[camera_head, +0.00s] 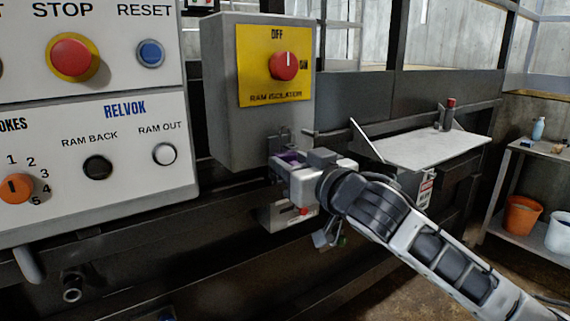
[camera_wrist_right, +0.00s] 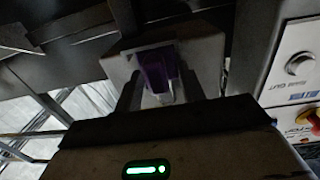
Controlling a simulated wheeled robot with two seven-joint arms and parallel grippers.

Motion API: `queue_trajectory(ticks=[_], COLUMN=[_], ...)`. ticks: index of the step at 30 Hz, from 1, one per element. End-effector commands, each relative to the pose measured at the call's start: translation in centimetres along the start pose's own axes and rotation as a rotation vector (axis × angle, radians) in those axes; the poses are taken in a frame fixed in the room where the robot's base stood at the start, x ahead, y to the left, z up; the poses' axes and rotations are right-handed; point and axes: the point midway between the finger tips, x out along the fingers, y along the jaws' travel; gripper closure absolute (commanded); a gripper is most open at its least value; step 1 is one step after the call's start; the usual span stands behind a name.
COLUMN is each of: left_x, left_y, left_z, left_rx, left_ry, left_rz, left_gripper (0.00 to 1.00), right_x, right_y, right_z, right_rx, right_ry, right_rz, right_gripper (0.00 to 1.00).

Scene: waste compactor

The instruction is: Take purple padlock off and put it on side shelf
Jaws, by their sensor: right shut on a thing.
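The purple padlock (camera_wrist_right: 158,68) is between the fingers of my right gripper (camera_wrist_right: 168,92) in the right wrist view. In the head view only a small purple patch of it (camera_head: 289,156) shows; the gripper hides the rest. My right gripper (camera_head: 290,172) is shut on it just under the grey ram isolator box (camera_head: 225,130), by the metal hasp (camera_head: 280,138). I cannot tell whether the shackle is still through the hasp. The side shelf (camera_head: 425,150) is a pale flat panel to the right, with a small red-topped item (camera_head: 450,103) at its back. My left gripper is out of view.
A control panel (camera_head: 110,187) with buttons stands at the left. The isolator's red knob (camera_head: 284,65) is on a yellow plate. A tag (camera_head: 425,188) hangs below the shelf. A side table (camera_head: 520,230) with buckets is at the far right. Most of the shelf top is clear.

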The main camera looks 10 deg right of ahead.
Motion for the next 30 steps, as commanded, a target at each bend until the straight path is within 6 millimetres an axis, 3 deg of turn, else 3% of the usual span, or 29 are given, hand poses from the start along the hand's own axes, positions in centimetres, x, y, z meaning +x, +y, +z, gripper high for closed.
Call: queue_trajectory(ticks=[30], left_x=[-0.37], left_y=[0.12], left_z=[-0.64], left_rx=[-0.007], left_ry=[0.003], left_rz=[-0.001], left_gripper=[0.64], right_x=[-0.99], right_y=[0.07], right_z=[-0.37], right_rx=[0.0], right_ry=[0.002], right_rz=[0.0], right_gripper=[0.79])
